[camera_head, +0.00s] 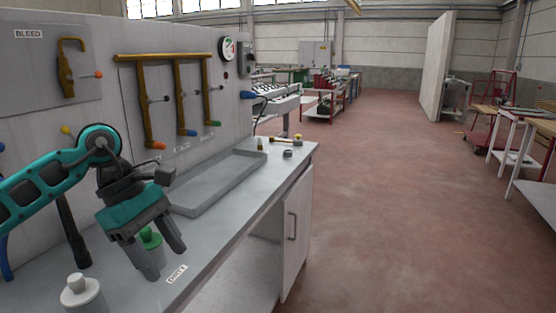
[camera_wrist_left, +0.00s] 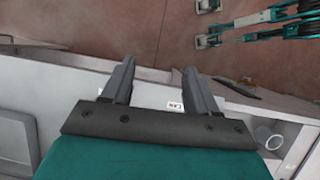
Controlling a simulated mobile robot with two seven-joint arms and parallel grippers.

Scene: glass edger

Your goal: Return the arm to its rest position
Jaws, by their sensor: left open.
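My left arm (camera_head: 45,185), teal and black, comes in from the left in the head view. It is bent, with the wrist above the grey workbench. My left gripper (camera_head: 164,262) points down over the bench with its two dark fingers apart and nothing between them. A green-topped thing (camera_head: 151,238) shows partly behind the fingers. In the left wrist view the two fingers of the left gripper (camera_wrist_left: 159,68) are spread, with a small white label beyond them. My right gripper does not show clearly in either view.
A grey bench (camera_head: 215,235) carries a shallow tray (camera_head: 215,183), a white-capped container (camera_head: 82,294) and a "DIRTY" label (camera_head: 177,273). An upright panel (camera_head: 190,60) with brass pipes and coloured valves stands close behind the arm. Open red floor (camera_head: 385,200) lies to the right.

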